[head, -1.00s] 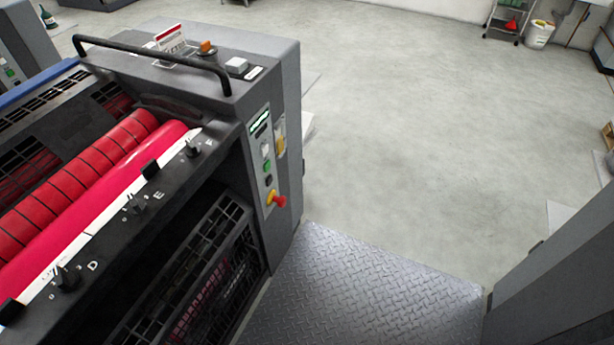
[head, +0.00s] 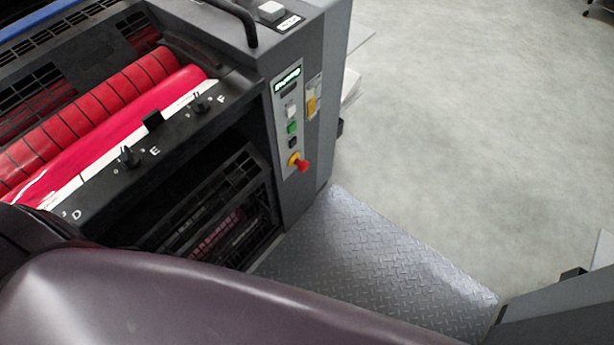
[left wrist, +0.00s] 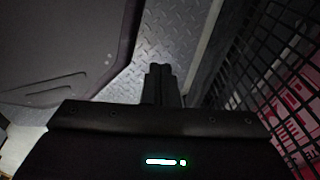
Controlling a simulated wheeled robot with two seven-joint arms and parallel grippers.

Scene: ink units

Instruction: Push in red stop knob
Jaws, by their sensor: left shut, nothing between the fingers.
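The red stop knob (head: 302,166) sticks out from a yellow base near the bottom of the grey control panel (head: 289,120) on the machine's end face in the head view. My left arm crosses the bottom of the head view, and its gripper is outside that view. In the left wrist view my left gripper (left wrist: 158,70) has its dark fingers together with nothing between them, over the tread-plate floor. The knob does not show in the left wrist view, and the gripper is apart from it. My right gripper is in neither view.
Red rollers (head: 110,110) and a dark rail with small knobs lie left of the panel. A black mesh guard (left wrist: 275,95) is close on the right in the wrist view. A tread-plate step (head: 350,255) lies below the panel. Open floor (head: 460,110) is to the right.

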